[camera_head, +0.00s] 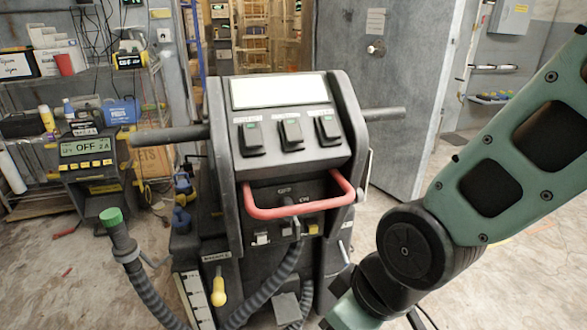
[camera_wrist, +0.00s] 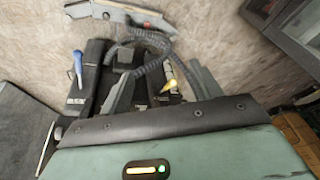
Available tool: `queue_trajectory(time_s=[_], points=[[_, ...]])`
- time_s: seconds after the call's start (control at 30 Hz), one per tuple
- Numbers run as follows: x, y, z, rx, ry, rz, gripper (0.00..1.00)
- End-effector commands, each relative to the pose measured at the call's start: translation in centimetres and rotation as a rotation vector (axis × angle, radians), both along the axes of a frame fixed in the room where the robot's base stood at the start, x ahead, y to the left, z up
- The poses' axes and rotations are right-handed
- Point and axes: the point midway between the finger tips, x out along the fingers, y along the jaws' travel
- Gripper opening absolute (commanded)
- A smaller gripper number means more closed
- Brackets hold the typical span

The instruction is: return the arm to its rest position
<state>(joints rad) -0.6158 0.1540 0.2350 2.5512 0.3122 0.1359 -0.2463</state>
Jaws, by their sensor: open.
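My arm comes in from the right of the head view and bends at a dark round joint. Its lower end runs out of the bottom edge, so my gripper does not show there. In the wrist view my gripper (camera_wrist: 162,70) is open, with two grey-green fingers standing well apart beyond its black-edged green body. I see nothing held between them. A dark machine with a hose and a yellow-handled part (camera_wrist: 168,86) lies beyond the fingers.
The black machine (camera_head: 290,165) with a red handle (camera_head: 300,208) stands close, left of my arm. A ribbed hose (camera_head: 145,285) with a green cap is at its left. A shelf (camera_head: 150,75) stands far left. A grey door (camera_head: 400,150) is behind. Floor shows at right.

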Motion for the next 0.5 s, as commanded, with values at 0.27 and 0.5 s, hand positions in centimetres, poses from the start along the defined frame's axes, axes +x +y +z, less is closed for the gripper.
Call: queue_trajectory(time_s=[0.27,0.5], points=[[-3.3,-6.0,4.5,-0.16,0.136,-0.083,0.64],[-4.3,-7.8,9.5,-0.226,0.166,-0.113,0.64]])
